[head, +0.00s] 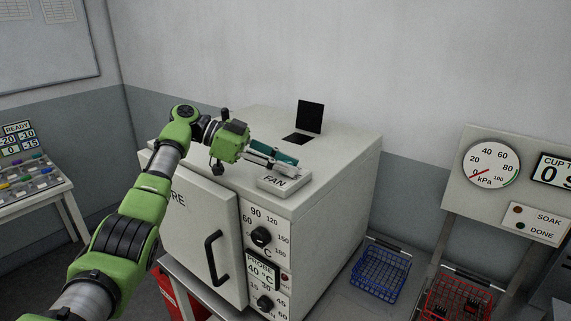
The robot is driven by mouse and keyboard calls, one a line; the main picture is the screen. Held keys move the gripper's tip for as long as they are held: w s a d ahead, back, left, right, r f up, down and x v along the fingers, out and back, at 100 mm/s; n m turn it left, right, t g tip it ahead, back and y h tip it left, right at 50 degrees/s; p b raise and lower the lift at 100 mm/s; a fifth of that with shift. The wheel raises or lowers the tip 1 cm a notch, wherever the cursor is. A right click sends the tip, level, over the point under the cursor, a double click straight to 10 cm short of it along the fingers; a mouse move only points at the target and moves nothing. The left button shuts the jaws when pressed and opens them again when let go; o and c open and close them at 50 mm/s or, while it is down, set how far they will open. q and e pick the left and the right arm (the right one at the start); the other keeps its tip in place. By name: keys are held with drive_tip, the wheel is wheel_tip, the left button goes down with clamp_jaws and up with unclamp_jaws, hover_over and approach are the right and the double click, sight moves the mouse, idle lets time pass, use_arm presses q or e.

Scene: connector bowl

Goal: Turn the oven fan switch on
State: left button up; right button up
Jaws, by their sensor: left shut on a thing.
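The oven (345,173) is a large pale box with a closed door and black handle. On its top front edge sits the small white switch box labelled FAN (284,183). My left gripper (290,170) reaches in from the left, just above and behind that box. It is shut on a teal piece (281,157) that shows along its metal fingers. I cannot tell whether the teal piece belongs to the fan switch. The fingers hide the back of the switch box, so the switch's position cannot be read. My right gripper is not in view.
Behind the gripper is a dark opening with a raised black flap (310,116). The oven front has a temperature knob (261,236) and a lower knob (265,302). Blue (381,270) and red (459,298) baskets lie to the right. A gauge panel (510,180) stands at far right.

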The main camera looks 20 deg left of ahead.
use_arm(q)
drive_tip(key=o, duration=1.1)
drive_tip(key=shift+o, duration=0.2)
drive_tip(key=shift+a, duration=0.1)
drive_tip(key=v, duration=1.1)
drive_tip(key=shift+a+r, duration=0.2)
drive_tip(key=shift+r, duration=0.1)
drive_tip(key=shift+s+a, duration=0.1)
drive_tip(key=shift+a, duration=0.1)
drive_tip(key=shift+a, duration=0.1)
